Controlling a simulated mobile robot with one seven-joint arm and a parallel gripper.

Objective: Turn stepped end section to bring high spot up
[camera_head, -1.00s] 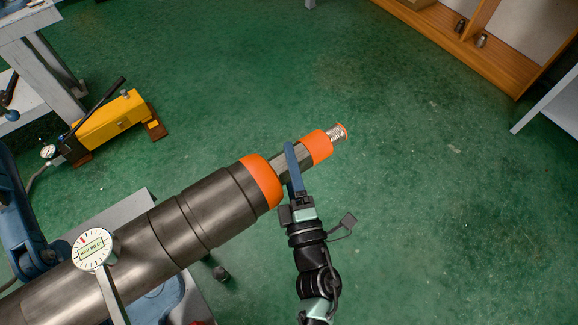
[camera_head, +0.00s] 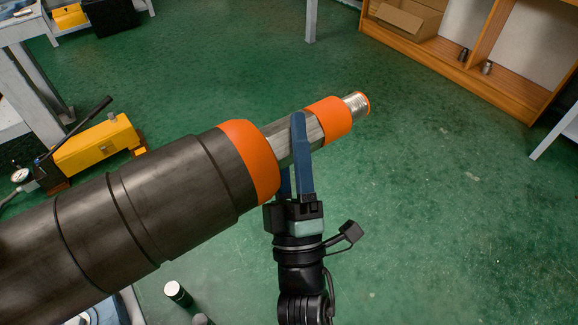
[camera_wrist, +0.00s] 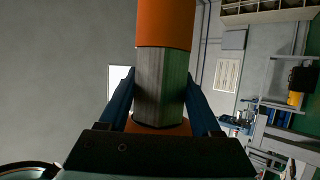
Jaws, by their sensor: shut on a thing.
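The stepped end section runs from the lower left to the upper middle in the head view. It has a thick dark steel body (camera_head: 150,205), an orange band (camera_head: 252,160), a narrower grey flat-sided part (camera_head: 290,138), a second orange band (camera_head: 330,118) and a threaded tip (camera_head: 356,104). My gripper (camera_head: 297,150) comes from below with its blue fingers shut around the flat-sided part. The wrist view shows this part (camera_wrist: 160,85) between both fingers, with orange above and below.
A yellow pump (camera_head: 95,145) with a long handle and gauge stands on the green floor at left. A wooden shelf (camera_head: 470,75) is at upper right. The floor right of the tip is clear.

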